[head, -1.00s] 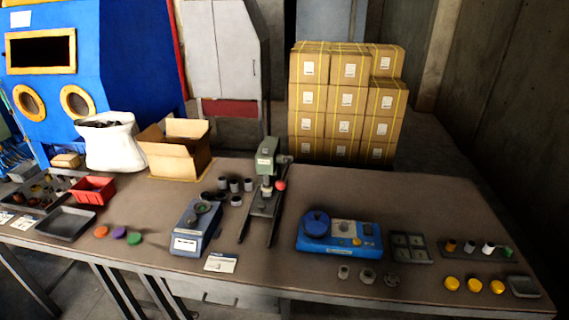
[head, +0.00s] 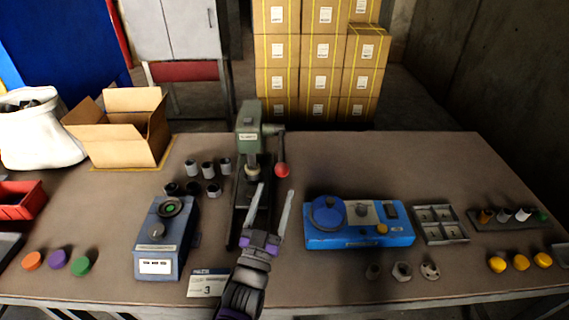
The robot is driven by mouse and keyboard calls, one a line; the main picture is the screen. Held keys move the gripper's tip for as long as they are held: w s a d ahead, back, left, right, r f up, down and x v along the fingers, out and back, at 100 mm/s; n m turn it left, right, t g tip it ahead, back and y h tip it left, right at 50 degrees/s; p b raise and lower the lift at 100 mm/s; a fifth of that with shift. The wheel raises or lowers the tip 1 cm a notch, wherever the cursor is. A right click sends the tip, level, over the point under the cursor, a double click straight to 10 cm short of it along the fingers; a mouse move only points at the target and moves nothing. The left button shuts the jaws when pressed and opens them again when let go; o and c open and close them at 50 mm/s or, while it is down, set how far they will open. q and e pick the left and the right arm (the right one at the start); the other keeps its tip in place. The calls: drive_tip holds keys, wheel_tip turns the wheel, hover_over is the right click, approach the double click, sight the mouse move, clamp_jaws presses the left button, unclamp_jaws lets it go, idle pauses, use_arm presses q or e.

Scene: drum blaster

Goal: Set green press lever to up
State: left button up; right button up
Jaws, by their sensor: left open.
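The green press (head: 249,140) stands upright near the middle of the table. Its lever (head: 280,148) comes out on the right side and hangs down, ending in a red knob (head: 282,170). My left gripper (head: 268,215) is in front of the press, its two long pale fingers spread apart and pointing away toward the press. It is open and empty, and its tips look below and to either side of the press's lower part, short of the red knob. The gripper covers part of the press base. My right gripper is not in view.
A blue-grey device (head: 165,238) stands left of the press, with several small cylinders (head: 207,169) behind it. A blue machine (head: 358,222) stands to the right, with a divided tray (head: 438,225) beside it. An open cardboard box (head: 120,128) is at the back left. The table behind the blue machine is clear.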

use_arm(q)
drive_tip(key=x, duration=1)
drive_tip(key=shift+r+p, duration=0.2)
drive_tip(key=shift+p, duration=0.2)
drive_tip(key=shift+d, duration=0.1)
clamp_jaws()
idle(0.8)
